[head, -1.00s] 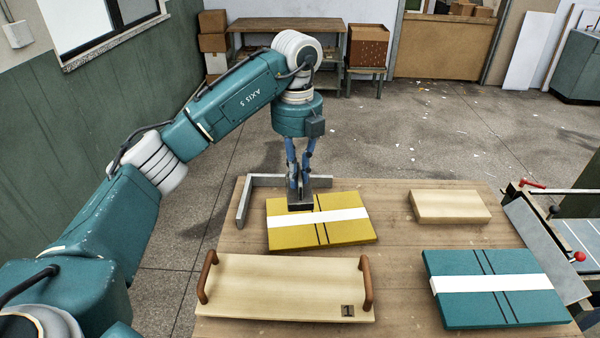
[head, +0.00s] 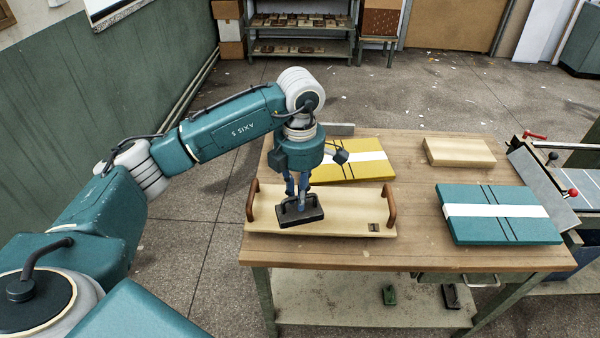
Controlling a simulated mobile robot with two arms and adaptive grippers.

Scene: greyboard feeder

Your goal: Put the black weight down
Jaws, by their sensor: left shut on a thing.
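The black weight (head: 316,216) is a dark block with a flat base. My left gripper (head: 301,203) points down and is shut on its top. The weight is over the left half of the pale wooden tray (head: 345,222) with two brown end handles. I cannot tell whether its base touches the tray. My right gripper is not in view.
A yellow board stack (head: 350,170) with a white band lies behind the tray, partly hidden by my gripper. A pale wooden block (head: 459,152) and a teal stack (head: 500,227) lie to the right. A grey metal bracket (head: 340,129) shows at the back.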

